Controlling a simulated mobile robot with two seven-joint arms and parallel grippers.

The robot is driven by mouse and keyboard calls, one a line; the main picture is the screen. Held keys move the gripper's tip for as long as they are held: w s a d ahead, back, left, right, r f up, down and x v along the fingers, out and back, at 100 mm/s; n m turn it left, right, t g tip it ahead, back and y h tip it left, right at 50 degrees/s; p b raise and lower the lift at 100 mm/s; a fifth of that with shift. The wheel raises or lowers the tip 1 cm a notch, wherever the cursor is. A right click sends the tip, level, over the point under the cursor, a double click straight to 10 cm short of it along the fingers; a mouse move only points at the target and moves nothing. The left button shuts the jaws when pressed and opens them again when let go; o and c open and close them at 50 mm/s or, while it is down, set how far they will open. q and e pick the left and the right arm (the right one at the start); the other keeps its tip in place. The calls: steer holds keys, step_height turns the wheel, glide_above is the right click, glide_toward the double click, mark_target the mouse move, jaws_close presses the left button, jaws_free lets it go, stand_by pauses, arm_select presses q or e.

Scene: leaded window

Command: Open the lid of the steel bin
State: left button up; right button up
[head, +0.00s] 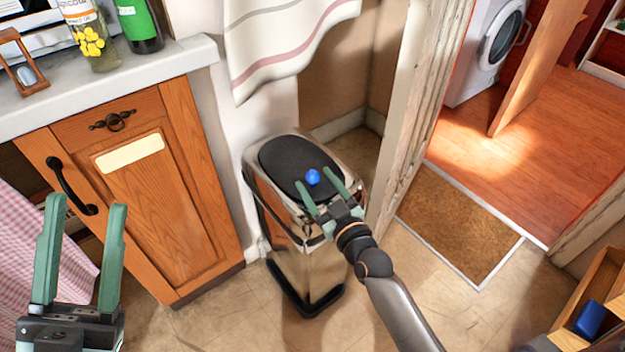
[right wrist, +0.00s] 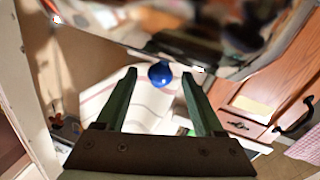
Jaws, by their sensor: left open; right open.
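The steel bin (head: 318,268) stands on the tiled floor between the wooden cabinet and the door frame. Its black oval lid (head: 280,160) looks shut, lying flat in the shiny rim. A blue ball-shaped knob (head: 312,177) shows over the lid's right part. My right gripper (head: 313,180) is open above the lid, with its fingertips to either side of the knob in this view. In the right wrist view the blue knob (right wrist: 160,73) appears between the two spread fingertips; contact cannot be told. My left gripper (head: 86,207) is open and empty at the lower left, in front of the cabinet.
The wooden cabinet (head: 160,210) with a dark handle stands left of the bin. A striped cloth (head: 285,40) hangs behind the bin. The door frame (head: 412,120) rises close on its right. A brown doormat (head: 460,220) lies in the doorway.

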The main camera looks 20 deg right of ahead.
steer(key=shift+w+a, duration=0.2)
steer(key=shift+w, duration=1.05)
steer(key=shift+c, duration=0.2)
jaws_close()
stand_by(0.4)
